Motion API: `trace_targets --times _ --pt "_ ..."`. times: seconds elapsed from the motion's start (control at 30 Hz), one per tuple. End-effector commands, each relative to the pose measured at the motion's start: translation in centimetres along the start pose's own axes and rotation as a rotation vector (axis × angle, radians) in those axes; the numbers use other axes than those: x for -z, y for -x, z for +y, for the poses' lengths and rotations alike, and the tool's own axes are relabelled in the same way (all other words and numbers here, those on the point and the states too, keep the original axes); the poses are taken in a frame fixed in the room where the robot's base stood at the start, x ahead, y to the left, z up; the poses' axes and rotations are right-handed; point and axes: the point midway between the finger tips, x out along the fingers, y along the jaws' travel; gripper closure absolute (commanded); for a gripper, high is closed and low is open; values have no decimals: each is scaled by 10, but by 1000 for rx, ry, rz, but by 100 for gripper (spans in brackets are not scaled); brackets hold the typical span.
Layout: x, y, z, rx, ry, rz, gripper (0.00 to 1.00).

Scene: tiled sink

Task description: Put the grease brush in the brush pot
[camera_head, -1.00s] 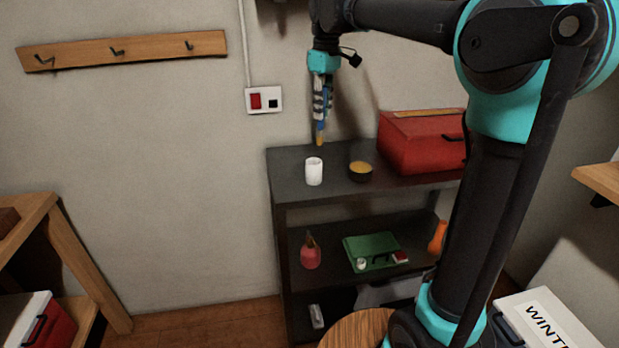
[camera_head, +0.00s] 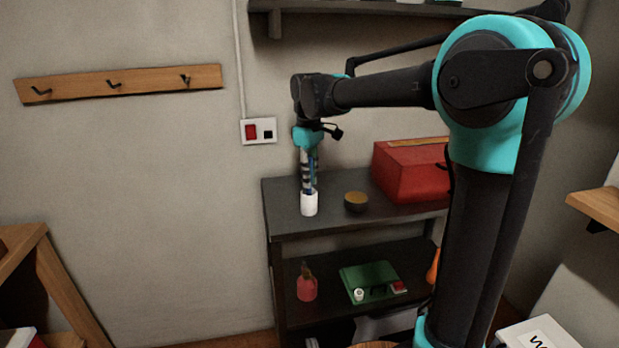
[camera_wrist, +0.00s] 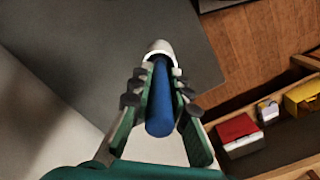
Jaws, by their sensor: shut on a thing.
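The brush pot (camera_head: 309,205) is a small white cup standing upright on the dark shelf top, near its left front. My gripper (camera_head: 309,176) is right above it, pointing down. In the wrist view my gripper (camera_wrist: 160,103) is shut on the blue handle of the grease brush (camera_wrist: 160,110). The brush's lower end is hidden by the pot, and the white pot rim (camera_wrist: 160,48) shows around the far end of the handle. The brush appears to reach into the pot. I cannot tell whether it touches the bottom.
A dark round tin (camera_head: 356,203) with a brownish top stands right of the pot. A red toolbox (camera_head: 412,172) is further right on the shelf top (camera_head: 284,215). The lower shelf holds a red bottle (camera_head: 307,285) and a green case (camera_head: 370,279).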

Motion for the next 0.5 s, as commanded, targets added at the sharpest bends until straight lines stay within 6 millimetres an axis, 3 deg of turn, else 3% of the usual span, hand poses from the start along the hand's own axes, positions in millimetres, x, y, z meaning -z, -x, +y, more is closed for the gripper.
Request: trace_targets --times 0.37,0.4,0.5 --pt "0 -4 0 0 0 0 100" --pt "0 -3 0 0 0 0 78" --pt "0 -3 0 0 0 0 66"
